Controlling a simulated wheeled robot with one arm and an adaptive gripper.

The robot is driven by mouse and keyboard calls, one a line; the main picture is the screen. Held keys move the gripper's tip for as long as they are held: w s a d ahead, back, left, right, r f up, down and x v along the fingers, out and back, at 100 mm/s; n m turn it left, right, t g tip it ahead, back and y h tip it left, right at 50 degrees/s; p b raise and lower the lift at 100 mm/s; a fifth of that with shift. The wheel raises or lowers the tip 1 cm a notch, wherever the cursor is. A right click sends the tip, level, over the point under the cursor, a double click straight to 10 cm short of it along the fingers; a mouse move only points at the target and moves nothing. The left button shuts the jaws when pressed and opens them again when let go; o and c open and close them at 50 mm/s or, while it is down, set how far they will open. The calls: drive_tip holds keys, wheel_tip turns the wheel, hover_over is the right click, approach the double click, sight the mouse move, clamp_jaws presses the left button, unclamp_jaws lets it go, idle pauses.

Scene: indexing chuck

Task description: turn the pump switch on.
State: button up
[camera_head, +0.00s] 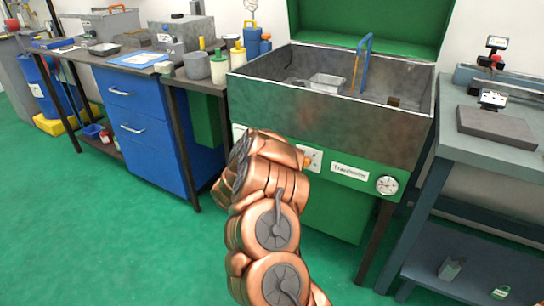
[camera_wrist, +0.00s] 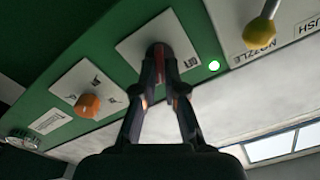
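The wrist view shows the green front panel (camera_wrist: 118,52) of the wash basin, tilted in the picture. My gripper (camera_wrist: 160,58) is at a white switch plate (camera_wrist: 132,42) on it. Its fingertips are close together around a narrow reddish switch (camera_wrist: 164,62), mostly hidden by them. The small print beside it is not legible to me. In the head view my copper-coloured arm reaches the panel and hides my gripper and the switch.
An orange knob (camera_wrist: 88,104) on another plate sits left of my fingers. A yellow-tipped lever (camera_wrist: 260,33) by the NOZZLE label is to the right. The steel basin (camera_head: 330,118) stands above the panel. A workbench (camera_head: 455,135) is at right, blue drawers (camera_head: 150,125) at left.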

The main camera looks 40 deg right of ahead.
drive_tip(key=o, duration=0.4)
drive_tip(key=v, duration=1.2)
idle(0.4)
